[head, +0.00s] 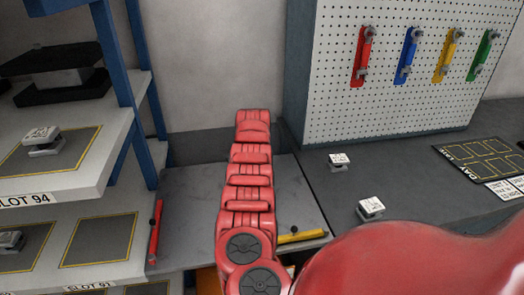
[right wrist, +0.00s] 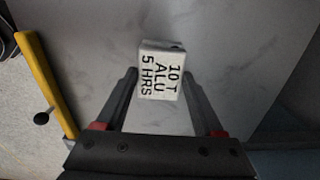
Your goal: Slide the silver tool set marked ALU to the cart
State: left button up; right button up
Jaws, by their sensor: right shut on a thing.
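The tool set marked ALU (right wrist: 160,72) shows in the right wrist view as a small block with a white label reading "10 T ALU 5 HRS". My right gripper (right wrist: 160,80) is shut on it, one finger on each side. The block is over the grey top of the cart (right wrist: 85,60); I cannot tell whether it touches it. In the head view the cart (head: 188,215) stands between shelf and bench. My red right arm reaches over it and hides the gripper and the block there. My left gripper is not in view.
A yellow bar (head: 302,236) and a red bar (head: 156,232) edge the cart. Two labelled silver blocks, one nearer (head: 370,209) and one farther (head: 339,161), stand on the bench at right. The shelf (head: 110,165) at left holds more blocks. A pegboard (head: 420,100) stands behind.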

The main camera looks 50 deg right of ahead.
jog(key=shift+w+a+b, duration=0.2)
jog(key=shift+w+a, duration=0.6)
jog(key=shift+a, duration=0.2)
jog(key=shift+w+a+b, duration=0.2)
jog(key=shift+w+a, duration=0.55)
jog(key=shift+a, duration=0.3)
jog(key=shift+w+a+b, duration=0.2)
jog(key=shift+w+a, duration=0.6)
jog(key=shift+a, duration=0.2)
jog(key=o, duration=1.4)
jog(key=shift+r, duration=0.1)
jog(key=shift+r+p, duration=0.6)
jog(key=shift+r, duration=1.8)
